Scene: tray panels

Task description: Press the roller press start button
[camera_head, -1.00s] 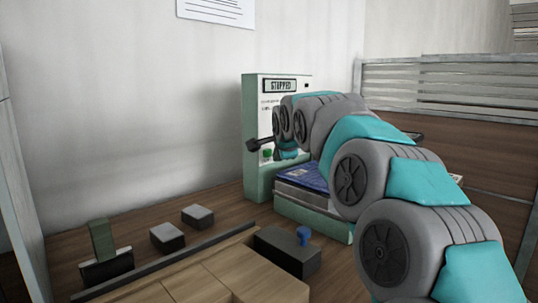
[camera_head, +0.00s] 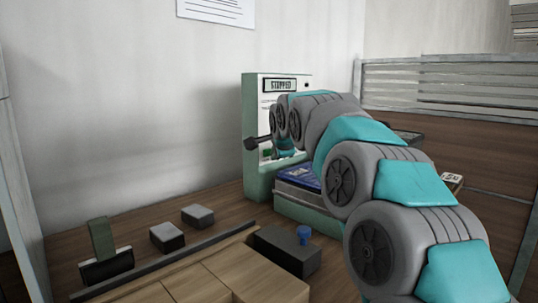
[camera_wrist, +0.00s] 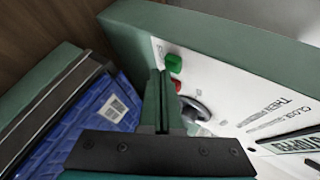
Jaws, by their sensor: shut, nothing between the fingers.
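The roller press (camera_head: 256,130) is a green cabinet with a white front panel, standing against the wall. Its display (camera_head: 281,86) reads STOPPED. In the wrist view a green button (camera_wrist: 174,62) sits on the panel, with a red button (camera_wrist: 177,84) close beside it and a grey knob (camera_wrist: 196,107) further along. My arm hides much of the panel in the head view.
A black lever (camera_head: 256,144) sticks out left of the panel. A blue ribbed piece (camera_wrist: 104,108) lies on the press bed beside my fingers. Grey blocks (camera_head: 198,215), a black box with a blue knob (camera_head: 288,252) and a dark rail (camera_head: 175,257) are on the bench.

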